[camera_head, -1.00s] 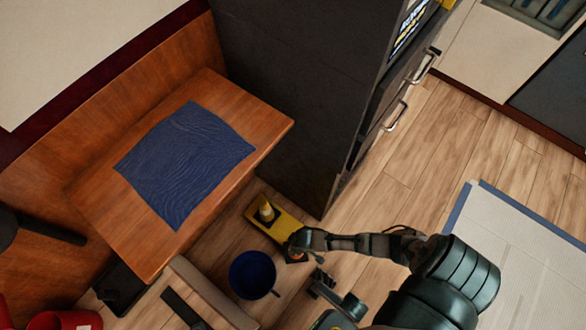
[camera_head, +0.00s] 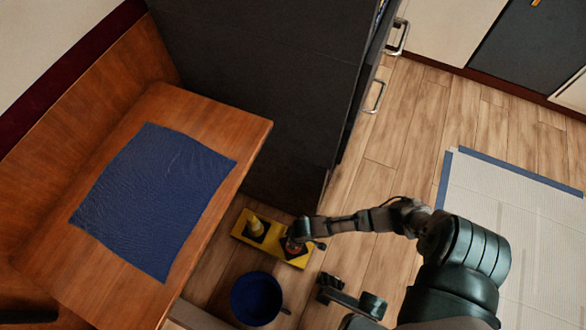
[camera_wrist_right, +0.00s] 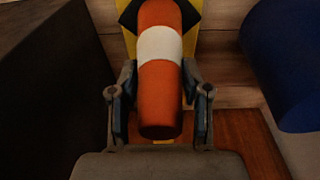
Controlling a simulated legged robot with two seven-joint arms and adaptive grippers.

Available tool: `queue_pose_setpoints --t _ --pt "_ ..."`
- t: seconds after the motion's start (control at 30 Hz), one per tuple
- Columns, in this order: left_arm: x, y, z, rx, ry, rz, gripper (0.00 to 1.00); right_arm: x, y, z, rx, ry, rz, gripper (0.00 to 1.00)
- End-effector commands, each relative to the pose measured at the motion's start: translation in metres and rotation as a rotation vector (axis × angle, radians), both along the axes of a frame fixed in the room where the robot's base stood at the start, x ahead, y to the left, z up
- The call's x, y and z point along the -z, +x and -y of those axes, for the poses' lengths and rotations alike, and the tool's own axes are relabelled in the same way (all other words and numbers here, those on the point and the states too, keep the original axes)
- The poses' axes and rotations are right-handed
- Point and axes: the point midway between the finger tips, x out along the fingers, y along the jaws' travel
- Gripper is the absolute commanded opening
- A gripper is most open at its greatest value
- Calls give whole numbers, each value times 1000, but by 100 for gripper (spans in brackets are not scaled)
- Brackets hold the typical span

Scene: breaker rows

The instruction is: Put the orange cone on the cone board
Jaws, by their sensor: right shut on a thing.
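The orange cone with a white band (camera_wrist_right: 161,45) is between the fingers of my right gripper (camera_wrist_right: 160,112), which is shut on its narrow end. The cone's dark base is at the top of the wrist view, over the yellow cone board (camera_wrist_right: 193,40). I cannot tell whether the base touches it. In the head view my right gripper (camera_head: 297,232) is over the right end of the yellow board (camera_head: 268,250) and hides most of the orange cone. A yellow cone (camera_head: 255,225) stands on the board's left part. My left gripper is not in view.
A dark blue bucket (camera_head: 257,299) stands just below the board; it also shows in the wrist view (camera_wrist_right: 290,70). A wooden table (camera_head: 245,135) with a blue cloth (camera_head: 150,195) is at left. A dark cabinet (camera_head: 270,80) rises behind the board.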

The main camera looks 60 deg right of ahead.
Motion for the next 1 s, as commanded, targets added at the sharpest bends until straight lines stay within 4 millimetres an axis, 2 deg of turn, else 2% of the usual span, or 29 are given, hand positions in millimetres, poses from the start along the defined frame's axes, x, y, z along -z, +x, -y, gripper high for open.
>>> queue_pose_setpoints --t 0.03,0.07,0.1,0.17,0.47,0.57,0.87,1.0 --pt "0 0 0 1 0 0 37 1 0 0 0 0 0 0" --pt "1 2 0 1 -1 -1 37 2 0 0 0 0 -1 50" --pt "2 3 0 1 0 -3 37 1 0 0 0 0 0 60" --pt "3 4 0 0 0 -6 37 1 0 0 0 0 0 72" --pt "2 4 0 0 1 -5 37 1 0 0 0 0 0 72" --pt "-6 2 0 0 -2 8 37 -8 1 0 0 0 4 72" --pt "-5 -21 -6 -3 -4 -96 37 -76 -4 0 -1 1 15 72" --pt "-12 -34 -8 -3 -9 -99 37 -101 -9 1 -1 1 10 72"
